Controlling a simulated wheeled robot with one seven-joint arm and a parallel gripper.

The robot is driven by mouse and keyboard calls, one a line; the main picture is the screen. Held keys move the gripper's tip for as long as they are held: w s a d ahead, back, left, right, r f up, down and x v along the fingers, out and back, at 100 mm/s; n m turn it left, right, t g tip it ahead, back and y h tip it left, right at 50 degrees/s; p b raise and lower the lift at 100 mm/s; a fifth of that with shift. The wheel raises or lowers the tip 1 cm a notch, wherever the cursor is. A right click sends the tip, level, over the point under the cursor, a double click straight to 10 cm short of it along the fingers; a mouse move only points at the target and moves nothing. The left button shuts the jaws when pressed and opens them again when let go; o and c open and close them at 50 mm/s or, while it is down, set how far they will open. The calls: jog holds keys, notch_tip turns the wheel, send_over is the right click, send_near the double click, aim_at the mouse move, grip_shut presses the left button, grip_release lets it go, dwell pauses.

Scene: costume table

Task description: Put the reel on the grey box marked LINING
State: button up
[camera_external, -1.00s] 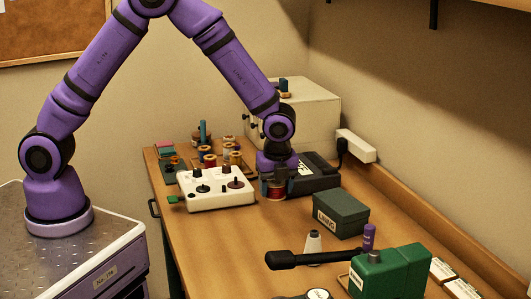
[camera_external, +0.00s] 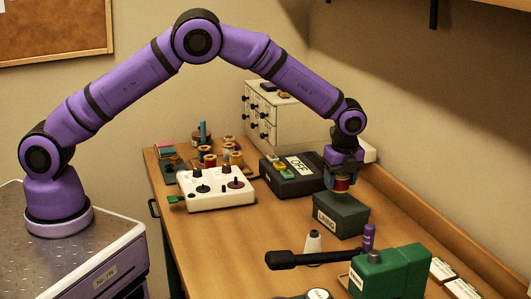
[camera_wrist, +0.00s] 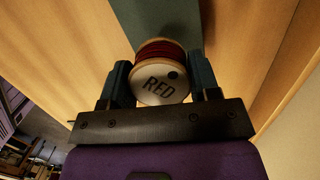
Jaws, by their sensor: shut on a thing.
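A reel of red thread (camera_external: 341,184) is between the fingers of my gripper (camera_external: 340,182), which is shut on it. In the wrist view the reel (camera_wrist: 160,86) shows a pale end face marked RED, with a finger of my gripper (camera_wrist: 160,84) on each side. The dark grey-green box marked LINING (camera_external: 340,216) stands on the table directly below the reel. In the wrist view part of the box (camera_wrist: 140,20) shows beyond the reel. The reel is just above the lid; I cannot tell whether it touches.
A black device marked OFF (camera_external: 287,181) stands behind and left of the box. A white thread cone (camera_external: 313,241), a purple bottle (camera_external: 368,236) and a green machine with a black arm (camera_external: 392,270) stand in front. A white panel with knobs (camera_external: 217,196) is at left.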

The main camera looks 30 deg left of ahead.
aim_at(342, 190)
jog(key=shift+w+d+f, duration=0.15)
jog(key=shift+w+d, duration=0.1)
jog(key=shift+f, duration=1.6)
jog(key=shift+f, duration=0.15)
jog(key=o, duration=0.9)
jog(key=shift+o, duration=0.2)
